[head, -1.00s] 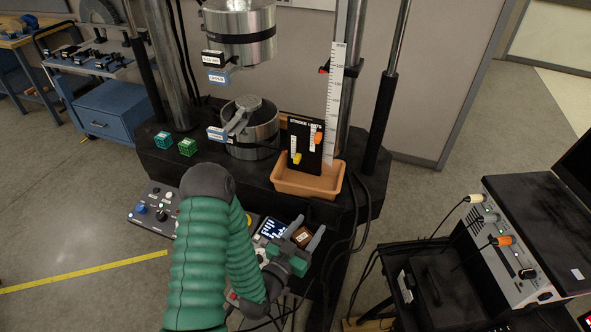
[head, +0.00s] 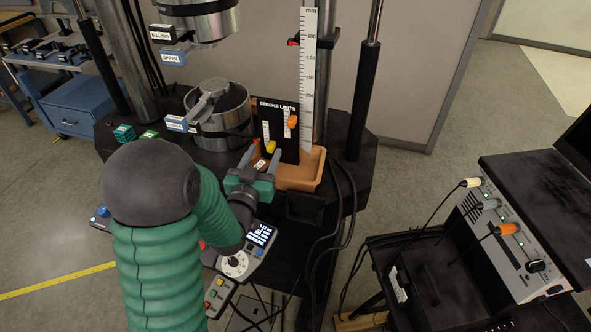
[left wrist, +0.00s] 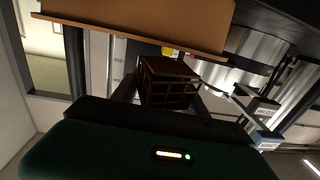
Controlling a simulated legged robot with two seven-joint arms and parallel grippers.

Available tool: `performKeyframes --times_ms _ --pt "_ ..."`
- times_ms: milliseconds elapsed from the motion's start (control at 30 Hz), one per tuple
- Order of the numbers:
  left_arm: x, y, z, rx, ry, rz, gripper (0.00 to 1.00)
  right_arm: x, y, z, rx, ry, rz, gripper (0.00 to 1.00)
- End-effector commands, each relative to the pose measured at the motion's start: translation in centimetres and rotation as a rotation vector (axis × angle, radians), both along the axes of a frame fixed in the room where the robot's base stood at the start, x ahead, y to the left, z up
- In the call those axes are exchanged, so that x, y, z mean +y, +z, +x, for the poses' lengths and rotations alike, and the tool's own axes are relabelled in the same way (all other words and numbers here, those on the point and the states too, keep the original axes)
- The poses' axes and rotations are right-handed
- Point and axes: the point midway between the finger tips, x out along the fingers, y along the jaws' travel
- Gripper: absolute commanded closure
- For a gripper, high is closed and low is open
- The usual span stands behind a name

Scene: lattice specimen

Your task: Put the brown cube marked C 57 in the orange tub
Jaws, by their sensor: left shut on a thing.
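The brown cube (head: 260,164) is between the fingers of my left gripper (head: 260,162); only a small part with a pale label shows in the head view, and its marking is not readable. The left wrist view shows the cube (left wrist: 168,82) as a dark brown latticed block between the dark fingers. The orange tub (head: 301,184) stands on the black machine base. My left gripper is shut on the cube at the tub's left side, overlapping its left edge in the picture. The tub (left wrist: 140,27) crosses the top of the left wrist view. My right gripper is not in view.
A black stroke-limits board (head: 279,130) with yellow and orange sliders stands at the tub's back. A steel cylinder (head: 218,118) is left of it. A teal cube (head: 124,133) sits farther left. A control panel (head: 235,262) lies below my gripper. Black cables hang right of the tub.

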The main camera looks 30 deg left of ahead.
Motion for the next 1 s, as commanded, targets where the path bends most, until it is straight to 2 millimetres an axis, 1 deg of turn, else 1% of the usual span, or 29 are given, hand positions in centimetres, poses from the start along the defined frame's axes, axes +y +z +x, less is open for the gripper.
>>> performKeyframes --times_ms 33,200,300,467,500,600,633,700,900,1000 --pt "-1.0 0.3 1.2 0.001 -0.008 -0.003 0.88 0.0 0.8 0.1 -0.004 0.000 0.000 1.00" --pt "-3.0 -0.1 4.7 0.002 -0.006 -0.003 0.88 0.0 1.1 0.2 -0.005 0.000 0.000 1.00" --pt "-3.9 -0.3 6.1 0.001 -0.005 -0.003 0.88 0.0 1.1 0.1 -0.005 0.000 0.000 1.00" --pt "-4.8 -0.4 7.4 0.001 -0.005 -0.003 0.88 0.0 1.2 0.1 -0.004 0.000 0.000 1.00" --pt "-5.1 -0.5 7.9 0.001 -0.005 -0.003 0.88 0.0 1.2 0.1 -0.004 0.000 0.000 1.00" --pt "-5.0 -3.6 7.8 0.004 -0.002 -0.002 0.88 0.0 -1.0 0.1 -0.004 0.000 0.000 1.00" --pt "-5.0 -4.1 7.8 0.004 -0.002 -0.002 0.88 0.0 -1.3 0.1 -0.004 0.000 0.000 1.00" --pt "-5.0 -4.4 7.8 0.002 -0.002 -0.002 0.88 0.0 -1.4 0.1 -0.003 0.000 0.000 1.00" --pt "-5.0 -4.1 7.8 0.002 -0.003 -0.002 0.88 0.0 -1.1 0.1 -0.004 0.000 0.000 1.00" --pt "-5.0 -4.4 7.8 0.002 -0.003 -0.001 0.88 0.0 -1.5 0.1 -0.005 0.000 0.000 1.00"
